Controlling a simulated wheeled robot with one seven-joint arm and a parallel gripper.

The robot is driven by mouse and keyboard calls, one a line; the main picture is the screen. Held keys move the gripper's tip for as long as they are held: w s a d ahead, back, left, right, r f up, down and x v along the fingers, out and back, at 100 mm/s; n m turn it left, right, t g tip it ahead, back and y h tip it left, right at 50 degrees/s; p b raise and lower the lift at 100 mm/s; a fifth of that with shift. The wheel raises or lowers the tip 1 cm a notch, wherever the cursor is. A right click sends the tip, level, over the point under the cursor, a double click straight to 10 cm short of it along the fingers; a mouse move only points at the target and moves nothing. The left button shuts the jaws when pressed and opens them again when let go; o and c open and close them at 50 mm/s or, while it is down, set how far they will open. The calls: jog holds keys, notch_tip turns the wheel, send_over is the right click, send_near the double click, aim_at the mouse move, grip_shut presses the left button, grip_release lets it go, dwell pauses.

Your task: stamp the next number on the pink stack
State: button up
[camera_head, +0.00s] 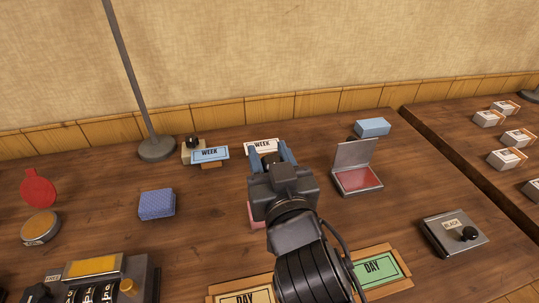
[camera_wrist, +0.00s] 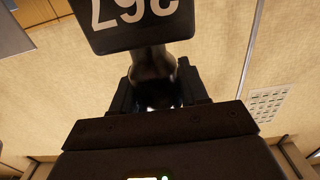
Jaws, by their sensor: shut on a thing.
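My gripper (camera_head: 270,157) is over the middle of the table and is shut on a stamp. In the wrist view, the stamp's dark handle (camera_wrist: 153,75) sits between my jaws, and its black block (camera_wrist: 130,22) shows white upside-down digits, including a 6 and a 7. In the head view my gripper hides most of the stamp. The pink stack (camera_head: 255,215) lies on the table, mostly hidden behind my gripper and arm; only its left edge shows. I cannot tell how high the stamp is above the table.
A blue-purple stack (camera_head: 157,204) lies left. A dial device (camera_head: 95,285) is at front left. A lamp base (camera_head: 157,149) is at back left.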

jog(key=shift+r+p, duration=2.65)
jog(key=shift+r, duration=0.95)
